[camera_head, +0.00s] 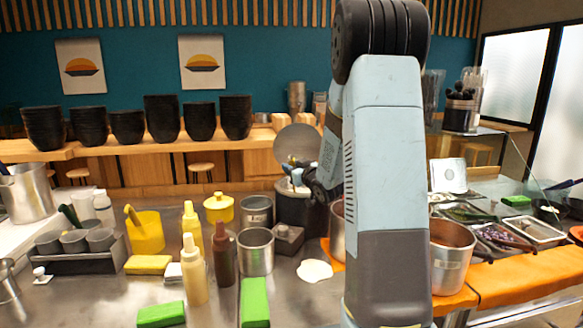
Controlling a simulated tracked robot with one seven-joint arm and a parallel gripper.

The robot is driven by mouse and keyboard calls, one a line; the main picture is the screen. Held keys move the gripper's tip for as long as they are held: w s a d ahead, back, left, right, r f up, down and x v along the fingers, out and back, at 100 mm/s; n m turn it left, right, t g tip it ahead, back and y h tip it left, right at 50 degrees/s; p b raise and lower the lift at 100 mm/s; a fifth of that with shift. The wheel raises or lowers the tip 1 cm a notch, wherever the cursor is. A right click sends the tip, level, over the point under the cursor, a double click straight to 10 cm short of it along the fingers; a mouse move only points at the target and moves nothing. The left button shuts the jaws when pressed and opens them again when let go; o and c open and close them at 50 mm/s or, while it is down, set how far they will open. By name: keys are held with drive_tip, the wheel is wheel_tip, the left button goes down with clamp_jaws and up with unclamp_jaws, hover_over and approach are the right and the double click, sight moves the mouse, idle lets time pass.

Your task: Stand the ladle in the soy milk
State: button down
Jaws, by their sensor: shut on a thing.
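My arm fills the middle of the view and hides much behind it. My gripper (318,186) shows only in part, dark, left of the arm and over a black round warmer (298,212). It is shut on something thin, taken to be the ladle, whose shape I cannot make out. A round grey metal disc, perhaps the warmer's open lid (297,143), stands upright behind the gripper. The soy milk's surface is not visible, and I cannot tell which vessel holds it. A steel pot (337,236) is partly hidden behind my arm; another steel pot (450,262) stands right of it.
Steel cups (256,252), squeeze bottles (194,270), a yellow container (146,232) and green blocks (255,302) crowd the left counter. A flat white disc (315,271) lies near the arm. Topping trays (500,236) are at right. Black bowl stacks (163,118) line the back shelf.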

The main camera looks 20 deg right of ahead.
drive_tip(key=shift+s+a, duration=0.15)
drive_tip(key=c, duration=0.7)
unclamp_jaws()
drive_tip(key=shift+s+a+r, duration=0.35)
drive_tip(key=shift+a+r, duration=0.05)
drive_tip(key=shift+r, duration=1.7)
drive_tip(key=shift+s+a+r, duration=0.4)
drive_tip(key=shift+r, duration=1.7)
drive_tip(key=shift+s+a+r, duration=0.35)
drive_tip(key=shift+a+r, duration=0.05)
drive_tip(key=shift+r, duration=1.7)
